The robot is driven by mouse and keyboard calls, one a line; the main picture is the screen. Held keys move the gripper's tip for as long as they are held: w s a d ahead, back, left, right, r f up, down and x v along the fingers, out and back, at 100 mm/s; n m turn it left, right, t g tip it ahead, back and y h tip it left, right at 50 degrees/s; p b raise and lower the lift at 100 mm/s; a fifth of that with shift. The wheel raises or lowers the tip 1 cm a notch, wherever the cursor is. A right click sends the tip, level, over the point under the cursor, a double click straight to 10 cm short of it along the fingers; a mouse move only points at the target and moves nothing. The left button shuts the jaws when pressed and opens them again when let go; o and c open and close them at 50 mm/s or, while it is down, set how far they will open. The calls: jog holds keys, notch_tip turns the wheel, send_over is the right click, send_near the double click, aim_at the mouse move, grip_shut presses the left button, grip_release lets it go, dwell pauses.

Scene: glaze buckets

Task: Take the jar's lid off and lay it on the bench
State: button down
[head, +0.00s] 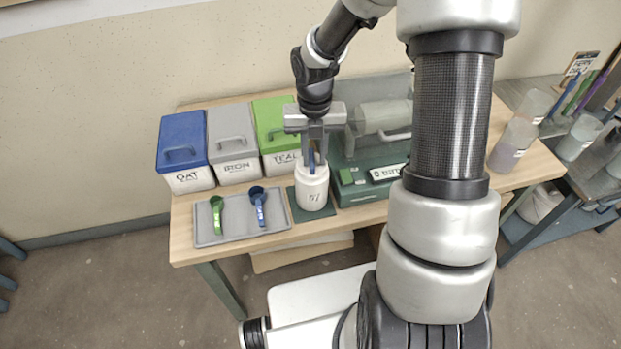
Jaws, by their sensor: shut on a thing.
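The white jar (312,192), marked with a number that looks like 57, stands upright on a dark green mat (327,212) on the wooden bench (184,246). My gripper (312,160) points down right over the jar's top. Its fingers are shut on a small upright blue part, which looks like the grip of the jar's lid. The fingers hide much of the lid, and I cannot tell whether it sits on the rim or is slightly raised.
Left are lidded bins with blue (183,138), grey (231,130) and green (273,122) tops. A grey tray (204,232) holds a green scoop (217,212) and a blue scoop (259,206). A green machine (352,190) stands close right of the jar. Cups (511,145) stand far right.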

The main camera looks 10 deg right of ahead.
aim_at(313, 156)
jog(key=shift+s+d+f+n+p, duration=0.1)
jog(key=shift+f+n+p, duration=0.3)
jog(key=shift+n+p, duration=0.35)
jog(key=shift+s+d+f+n+p, duration=0.1)
jog(key=shift+f+n+p, duration=0.25)
jog(key=shift+n+p, duration=0.35)
jog(key=shift+w+f+n+p, duration=0.1)
jog(key=shift+f+n+p, duration=0.05)
jog(key=shift+n+p, duration=0.25)
jog(key=r+p, duration=0.3)
jog(key=shift+w, duration=0.3)
jog(key=shift+w+a+r+p, duration=0.1)
jog(key=shift+r+p, duration=0.75)
jog(key=shift+p, duration=0.05)
jog(key=shift+a+r, duration=0.1)
jog(key=shift+r, duration=0.8)
